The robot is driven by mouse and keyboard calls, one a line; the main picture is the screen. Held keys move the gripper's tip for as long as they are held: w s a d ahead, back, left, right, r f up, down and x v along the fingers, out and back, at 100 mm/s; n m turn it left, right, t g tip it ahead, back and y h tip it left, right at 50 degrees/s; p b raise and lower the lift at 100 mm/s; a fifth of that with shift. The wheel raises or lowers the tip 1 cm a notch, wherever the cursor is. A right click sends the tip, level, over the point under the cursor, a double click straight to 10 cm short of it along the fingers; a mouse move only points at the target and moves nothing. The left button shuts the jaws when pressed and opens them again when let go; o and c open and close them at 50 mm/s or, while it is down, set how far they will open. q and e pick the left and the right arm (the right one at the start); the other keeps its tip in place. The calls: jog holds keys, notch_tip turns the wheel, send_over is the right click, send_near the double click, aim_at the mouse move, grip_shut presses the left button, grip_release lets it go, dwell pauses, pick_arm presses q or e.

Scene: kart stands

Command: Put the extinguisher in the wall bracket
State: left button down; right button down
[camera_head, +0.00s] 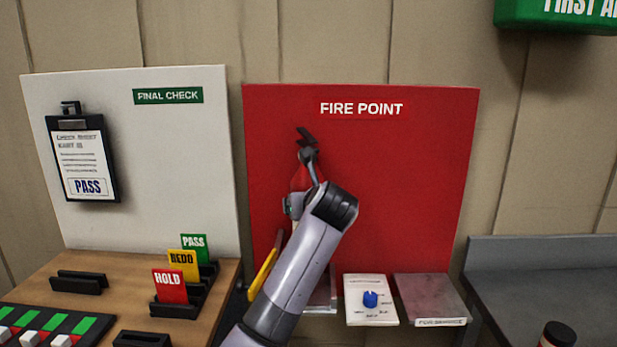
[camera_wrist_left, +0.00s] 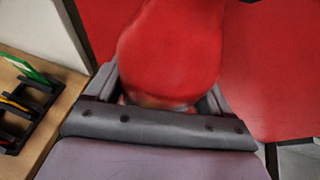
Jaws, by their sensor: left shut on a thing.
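The red extinguisher (camera_head: 299,180) is in front of the red fire point board (camera_head: 410,180), with its dark handle and nozzle at the top. It looks roughly upright in the head view. My arm hides most of its body. My left gripper (camera_head: 294,206) is shut on the extinguisher, partly hidden behind its own wrist. In the left wrist view the red extinguisher body (camera_wrist_left: 170,50) sits between the fingers of the left gripper (camera_wrist_left: 160,92). No wall bracket can be made out; whether the extinguisher touches one cannot be told. My right gripper is not in view.
A wooden table (camera_head: 225,290) with card holders stands at the left, below the white final check board (camera_head: 170,160). A grey bench (camera_head: 545,265) is at the right.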

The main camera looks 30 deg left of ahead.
pick_arm(q)
jog(key=shift+f, duration=3.35)
grip_release()
jog(key=shift+f, duration=0.25)
